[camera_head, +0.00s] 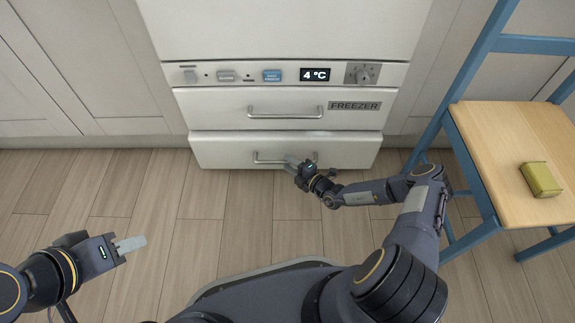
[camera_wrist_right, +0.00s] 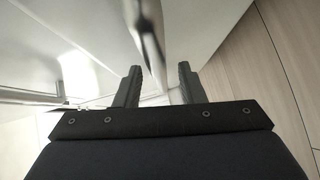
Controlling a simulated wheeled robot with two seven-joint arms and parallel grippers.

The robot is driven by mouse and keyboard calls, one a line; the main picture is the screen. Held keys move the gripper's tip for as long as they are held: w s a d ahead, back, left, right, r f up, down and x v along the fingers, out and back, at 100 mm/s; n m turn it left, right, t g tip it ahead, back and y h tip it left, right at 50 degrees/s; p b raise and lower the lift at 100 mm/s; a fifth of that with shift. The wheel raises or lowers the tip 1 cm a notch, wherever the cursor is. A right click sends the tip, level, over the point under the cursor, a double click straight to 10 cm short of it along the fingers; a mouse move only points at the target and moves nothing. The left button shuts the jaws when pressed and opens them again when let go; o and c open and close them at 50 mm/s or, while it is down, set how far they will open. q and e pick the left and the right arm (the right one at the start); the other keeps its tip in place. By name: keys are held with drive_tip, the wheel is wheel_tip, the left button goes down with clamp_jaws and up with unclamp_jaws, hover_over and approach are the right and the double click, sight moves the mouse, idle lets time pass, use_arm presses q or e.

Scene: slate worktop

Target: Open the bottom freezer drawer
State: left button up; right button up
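The bottom freezer drawer (camera_head: 225,150) is a white front below the upper drawer marked FREEZER. It looks flush with the front above it. Its metal bar handle (camera_head: 268,158) is partly hidden by my right gripper (camera_head: 292,161), which is at the handle's right part. In the right wrist view the two dark fingers of this gripper (camera_wrist_right: 158,72) stand apart, with the handle bar (camera_wrist_right: 150,38) running in line with the gap between them. I see no grip on the bar.
The upper drawer (camera_head: 220,108) has its own handle (camera_head: 285,112) and looks shut. Above it is a control panel (camera_head: 215,76) reading 4 °C. A blue chair (camera_head: 455,140) with a green-yellow block (camera_head: 541,179) on its seat stands at the right. The wood floor (camera_head: 235,220) before the drawers is clear.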

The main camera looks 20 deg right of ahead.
drive_tip(key=shift+x, duration=0.85)
clamp_jaws()
